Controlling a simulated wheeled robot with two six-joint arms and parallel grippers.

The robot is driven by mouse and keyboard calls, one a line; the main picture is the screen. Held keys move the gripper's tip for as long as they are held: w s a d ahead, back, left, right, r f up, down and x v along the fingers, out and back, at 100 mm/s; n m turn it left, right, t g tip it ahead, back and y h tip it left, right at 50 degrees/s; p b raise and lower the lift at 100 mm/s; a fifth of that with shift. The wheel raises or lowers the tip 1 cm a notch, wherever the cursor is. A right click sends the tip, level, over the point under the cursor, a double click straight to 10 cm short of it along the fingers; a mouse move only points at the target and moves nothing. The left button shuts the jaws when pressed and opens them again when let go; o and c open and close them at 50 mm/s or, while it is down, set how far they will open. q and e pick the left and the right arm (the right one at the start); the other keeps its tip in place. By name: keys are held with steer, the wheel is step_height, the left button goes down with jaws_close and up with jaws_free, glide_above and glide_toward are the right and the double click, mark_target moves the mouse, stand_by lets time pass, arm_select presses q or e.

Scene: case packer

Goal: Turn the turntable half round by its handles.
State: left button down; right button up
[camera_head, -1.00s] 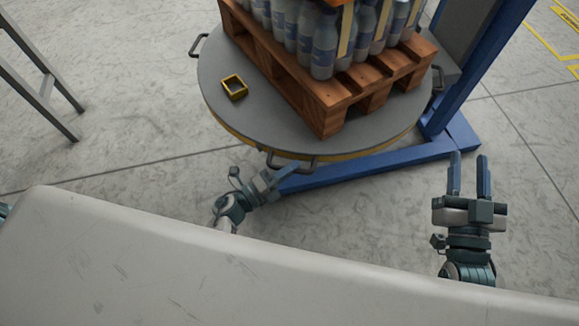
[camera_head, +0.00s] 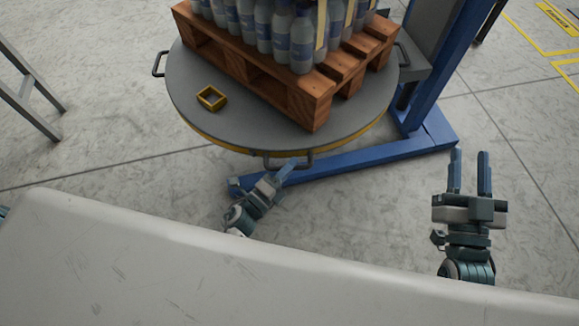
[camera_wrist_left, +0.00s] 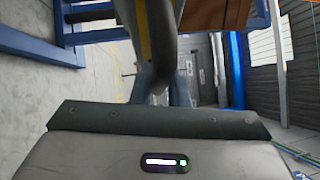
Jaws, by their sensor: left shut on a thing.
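The round grey turntable (camera_head: 230,125) with a yellow rim stands ahead, carrying a wooden pallet (camera_head: 318,103) of bottles (camera_head: 302,50). A dark handle (camera_head: 268,160) sticks out from its near edge; others show at the left (camera_head: 158,65) and right (camera_head: 405,55). My left gripper (camera_head: 285,172) is at the near handle and shut on it. In the left wrist view the handle bar (camera_wrist_left: 163,55) runs down between the fingers (camera_wrist_left: 162,85). My right gripper (camera_head: 469,172) is open and empty, over bare floor at the right, apart from the turntable.
A small yellow square frame (camera_head: 211,98) lies on the turntable's left part. A blue post and base beam (camera_head: 365,158) stand at the right and run under the near edge. A grey metal frame (camera_head: 30,100) is at far left.

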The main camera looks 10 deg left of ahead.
arm_select(q)
steer(key=c, duration=1.4)
jaws_free()
